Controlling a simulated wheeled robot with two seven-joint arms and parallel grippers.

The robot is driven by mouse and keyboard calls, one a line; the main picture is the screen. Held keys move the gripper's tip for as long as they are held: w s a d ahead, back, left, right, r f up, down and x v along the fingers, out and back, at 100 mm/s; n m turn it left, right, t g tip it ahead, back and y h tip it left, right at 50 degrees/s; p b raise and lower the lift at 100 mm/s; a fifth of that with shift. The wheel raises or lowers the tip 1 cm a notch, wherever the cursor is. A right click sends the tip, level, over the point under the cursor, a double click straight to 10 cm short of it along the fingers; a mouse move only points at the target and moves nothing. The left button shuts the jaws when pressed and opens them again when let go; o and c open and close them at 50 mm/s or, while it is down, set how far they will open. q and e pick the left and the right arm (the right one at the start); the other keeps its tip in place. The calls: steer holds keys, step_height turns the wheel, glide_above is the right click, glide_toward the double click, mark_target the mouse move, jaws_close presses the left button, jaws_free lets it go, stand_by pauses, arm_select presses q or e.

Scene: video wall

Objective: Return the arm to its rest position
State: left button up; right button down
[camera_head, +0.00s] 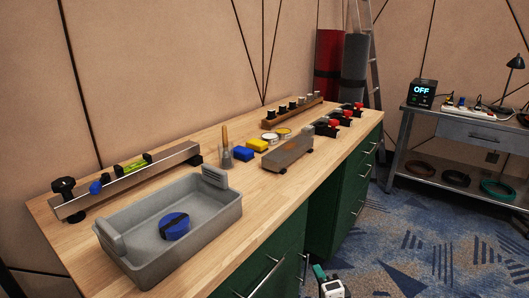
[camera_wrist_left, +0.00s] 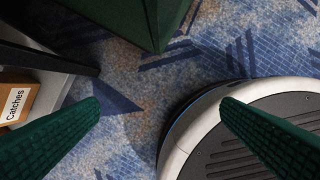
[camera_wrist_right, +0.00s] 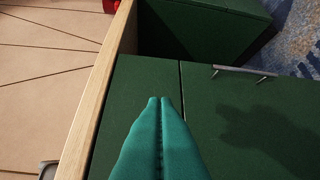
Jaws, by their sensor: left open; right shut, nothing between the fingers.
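My right gripper (camera_head: 319,270) shows at the bottom edge of the head view, in front of the bench's green cabinets and clear of the benchtop. In the right wrist view its green fingers (camera_wrist_right: 159,101) are shut together with nothing between them, in front of a green cabinet front (camera_wrist_right: 230,110). My left gripper is outside the head view. In the left wrist view its green fingers (camera_wrist_left: 162,108) are spread wide and empty, above the blue carpet and my round base.
The wooden benchtop (camera_head: 250,195) holds a grey tray (camera_head: 215,222) with a blue disc (camera_head: 174,226), a clamp rail (camera_head: 130,180), and several small items. A grey side table (camera_head: 470,127) stands at right. A box labelled "Catches" (camera_wrist_left: 17,103) is low at left. Carpet (camera_head: 415,240) is free.

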steer(key=s+a+f+n+g, duration=0.1)
steer(key=s+f+n+g, duration=0.8)
steer(key=s+f, duration=0.8)
arm_select(q)
steer(key=s+a+f+g+p, duration=0.1)
steer(key=s+a+f+p, duration=0.1)
steer(key=s+p, duration=1.4)
steer(key=shift+s+a+p, duration=0.35)
steer(key=shift+s+a, duration=0.2)
steer(key=shift+s, duration=0.25)
arm_select(e)
steer(key=s+d+f+n+g, duration=0.2)
steer(key=s+f+n, duration=0.1)
steer(key=s, duration=0.8)
steer(key=s+d+f+n+g+h, duration=0.1)
steer(key=s+d+f+n+g, duration=0.1)
steer(key=s+f, duration=0.4)
steer(key=s+d+f+n+g, duration=0.2)
steer(key=s+f+n+g, duration=0.1)
steer(key=s, duration=1.3)
steer(key=shift+s+f+n+h, duration=0.25)
steer(key=shift+f+n+h, duration=0.15)
steer(key=shift+f, duration=0.3)
